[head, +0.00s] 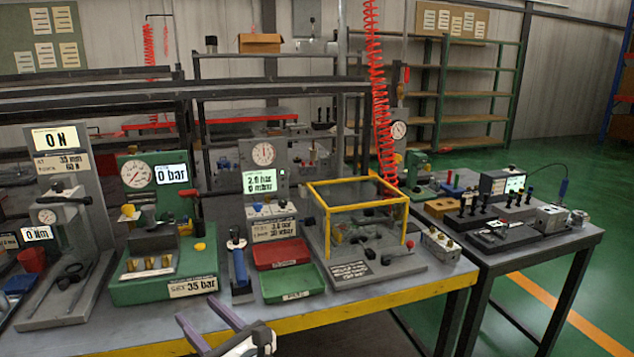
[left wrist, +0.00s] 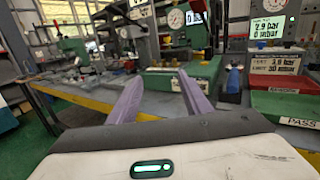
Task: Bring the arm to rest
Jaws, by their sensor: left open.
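My left gripper (head: 182,308) is at the bottom of the head view, just in front of the workbench's yellow front edge. Its two purple fingers are apart, with nothing between them. In the left wrist view the same open fingers (left wrist: 158,79) point toward the bench, with the green press station beyond them. The gripper appears clear of the bench items. My right gripper is in neither view.
The workbench (head: 345,304) holds a green press station (head: 190,262), a red tray (head: 280,252), a green tray (head: 292,284) and a yellow-framed enclosure (head: 362,284). A second table (head: 540,255) stands right. Open green floor (head: 600,275) lies beyond.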

